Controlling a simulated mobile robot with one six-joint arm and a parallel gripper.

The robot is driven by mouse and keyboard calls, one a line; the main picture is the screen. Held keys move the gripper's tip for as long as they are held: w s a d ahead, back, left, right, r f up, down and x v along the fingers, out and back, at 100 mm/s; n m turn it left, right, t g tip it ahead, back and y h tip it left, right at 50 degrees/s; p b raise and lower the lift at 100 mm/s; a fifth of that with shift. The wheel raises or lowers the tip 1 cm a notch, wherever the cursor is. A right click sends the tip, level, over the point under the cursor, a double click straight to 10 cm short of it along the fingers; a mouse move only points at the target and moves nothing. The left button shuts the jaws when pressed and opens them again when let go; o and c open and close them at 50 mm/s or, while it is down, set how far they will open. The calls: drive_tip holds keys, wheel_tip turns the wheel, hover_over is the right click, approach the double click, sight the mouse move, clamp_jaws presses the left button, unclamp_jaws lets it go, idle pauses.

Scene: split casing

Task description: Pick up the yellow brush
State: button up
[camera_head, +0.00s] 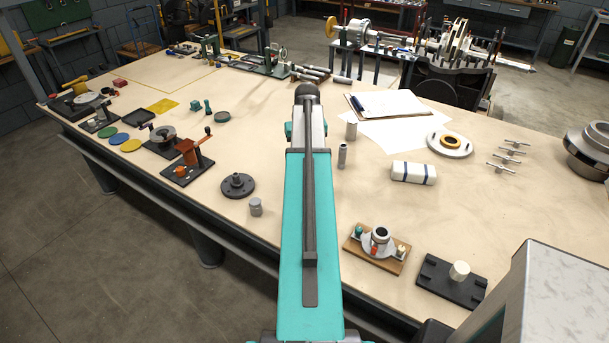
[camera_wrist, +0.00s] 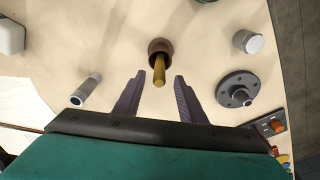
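The yellow brush (camera_wrist: 159,72) shows in the wrist view as a short yellow rod coming out of a round brown piece (camera_wrist: 159,46). I cannot tell whether that piece is a holder or part of the brush; bristles are not seen. My gripper (camera_wrist: 160,77) is open, its two dark fingers apart on either side of the yellow rod's near end in the picture. No contact is visible, and the height gap is unclear. In the head view my teal arm covers the middle of the table; the brush and fingers are hidden there.
On the table (camera_head: 285,120), a dark flange (camera_wrist: 237,90) and a grey cylinder (camera_wrist: 247,41) lie right of the fingers in the wrist view. A slim grey cylinder (camera_wrist: 86,91) and a white block (camera_wrist: 10,37) are left. Bare tabletop surrounds the brown piece.

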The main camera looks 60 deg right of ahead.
drive_tip(key=shift+f, duration=0.15)
drive_tip(key=shift+d+f+p, duration=0.1)
drive_tip(key=shift+f+p, duration=0.8)
drive_tip(key=shift+f, duration=0.2)
drive_tip(key=shift+w+d+f+p, duration=0.15)
drive_tip(key=shift+f+p, duration=0.25)
drive_tip(key=shift+f, duration=0.95)
clamp_jaws()
